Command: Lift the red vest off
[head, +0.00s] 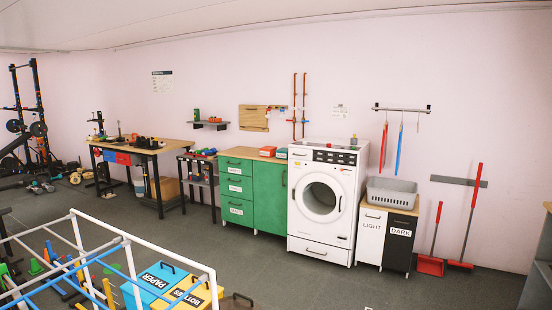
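A narrow red item (383,146) hangs at the left of a wall rail (402,108), to the right of the washing machine. It may be the red vest seen edge-on, but its shape is too thin to tell. A narrow blue item (399,150) hangs beside it, apart from it. Neither of my grippers is in the head view.
A white washing machine (302,240) stands against the wall. Right of it, a grey basket (408,193) sits on a white-and-dark cabinet below the rail. Red brooms and dustpans (431,265) stand farther right. A white frame (85,216) is nearby at front left. The middle floor is clear.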

